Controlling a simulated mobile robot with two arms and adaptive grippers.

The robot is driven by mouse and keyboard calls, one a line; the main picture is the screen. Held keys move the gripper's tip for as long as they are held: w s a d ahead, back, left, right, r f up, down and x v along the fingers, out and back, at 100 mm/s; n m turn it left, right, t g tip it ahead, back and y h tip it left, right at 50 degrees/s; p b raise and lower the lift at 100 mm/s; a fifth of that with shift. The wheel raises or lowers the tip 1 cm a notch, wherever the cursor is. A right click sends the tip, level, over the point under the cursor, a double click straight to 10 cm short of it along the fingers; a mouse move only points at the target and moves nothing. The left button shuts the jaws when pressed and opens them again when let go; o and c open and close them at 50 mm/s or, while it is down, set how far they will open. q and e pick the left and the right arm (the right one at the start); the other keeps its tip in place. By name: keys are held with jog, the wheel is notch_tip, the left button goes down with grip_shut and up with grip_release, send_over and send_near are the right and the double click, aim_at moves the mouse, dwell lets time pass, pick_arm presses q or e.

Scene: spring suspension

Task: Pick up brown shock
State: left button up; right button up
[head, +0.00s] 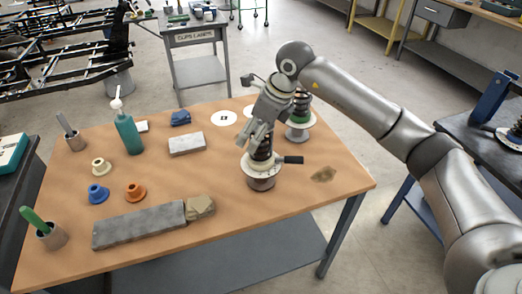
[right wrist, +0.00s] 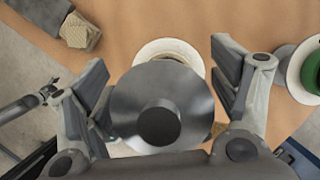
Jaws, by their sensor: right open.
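A shock with a dark spring (head: 262,150) stands upright on a round, pale-rimmed stand near the table's right part. Its colour looks dark, and I cannot clearly tell brown. My right gripper (head: 263,128) is open at its upper part, coming from above. In the right wrist view the shock's grey round top (right wrist: 160,105) lies between the two open fingers of the right gripper (right wrist: 165,85), with a gap visible on the right side. A second shock with a green part (head: 299,117) stands behind on its own stand. My left gripper is not in view.
The wooden table (head: 235,220) also bears a long grey block (head: 138,226), a tan block (head: 200,206), a green pump bottle (head: 127,130), and blue (head: 97,193) and orange (head: 135,191) flanged pieces. A black handle (head: 293,160) sticks out right of the stand.

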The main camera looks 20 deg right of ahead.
grip_shut()
jog(key=shift+w+r, duration=0.1)
jog(key=shift+w, duration=0.05)
dwell(0.6)
